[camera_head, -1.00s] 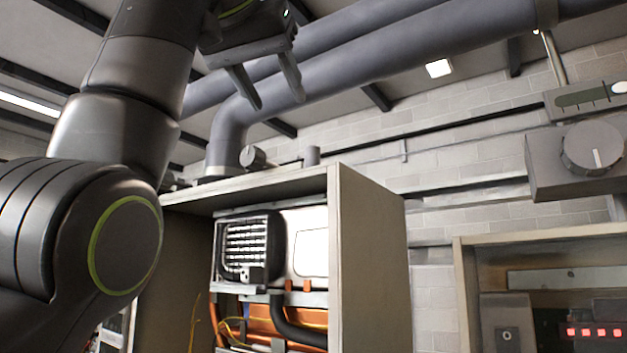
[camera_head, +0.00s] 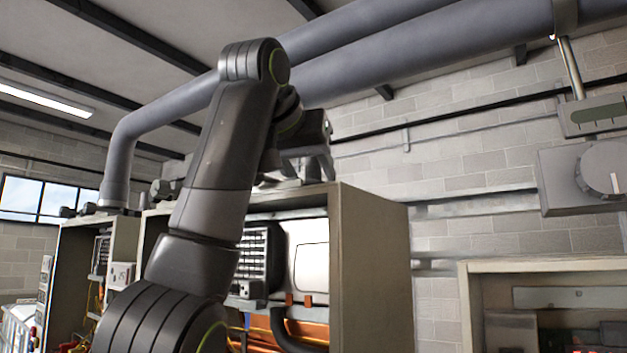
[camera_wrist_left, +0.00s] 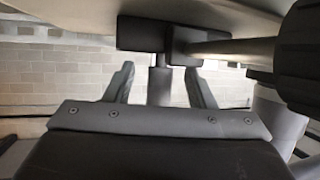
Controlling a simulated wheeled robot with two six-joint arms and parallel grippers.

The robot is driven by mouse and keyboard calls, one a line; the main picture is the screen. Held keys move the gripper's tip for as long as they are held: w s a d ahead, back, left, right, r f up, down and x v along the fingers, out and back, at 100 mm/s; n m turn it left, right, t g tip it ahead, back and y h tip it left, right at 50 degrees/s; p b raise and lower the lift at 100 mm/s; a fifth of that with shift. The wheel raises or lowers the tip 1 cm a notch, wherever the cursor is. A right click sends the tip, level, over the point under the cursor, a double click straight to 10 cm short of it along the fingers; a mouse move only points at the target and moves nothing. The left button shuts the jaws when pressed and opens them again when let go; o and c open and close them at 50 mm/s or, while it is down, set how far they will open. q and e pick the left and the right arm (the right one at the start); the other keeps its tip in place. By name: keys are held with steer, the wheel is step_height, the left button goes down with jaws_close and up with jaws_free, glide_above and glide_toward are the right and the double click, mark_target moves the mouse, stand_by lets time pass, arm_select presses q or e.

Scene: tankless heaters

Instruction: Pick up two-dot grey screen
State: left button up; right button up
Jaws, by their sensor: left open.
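No thing in view shows clearly as a two-dot grey screen; no pair of dots can be made out. My left gripper (camera_head: 308,172) is above the top of the open grey cabinet (camera_head: 372,250) in the head view, partly hidden by its own wrist. In the left wrist view its two fingers (camera_wrist_left: 160,68) stand apart. A dark grey block (camera_wrist_left: 150,32) with a short grey post (camera_wrist_left: 160,88) shows between and beyond them. I cannot tell whether the fingers touch it. My right gripper is not in view.
Thick grey pipes (camera_head: 420,50) run overhead behind the arm. A second open cabinet (camera_head: 72,260) stands at left. At right are a low open cabinet (camera_head: 462,300) and a grey knob box (camera_head: 565,182). A white heater panel (camera_head: 308,252) sits inside the middle cabinet.

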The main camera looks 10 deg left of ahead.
arm_select(q)
steer(key=shift+x, duration=0.75)
steer(key=shift+s+a, duration=0.1)
steer(key=shift+s, duration=0.15)
steer(key=shift+c, duration=0.4)
steer(key=shift+w, duration=0.1)
jaws_close()
steer(key=shift+r, duration=0.25)
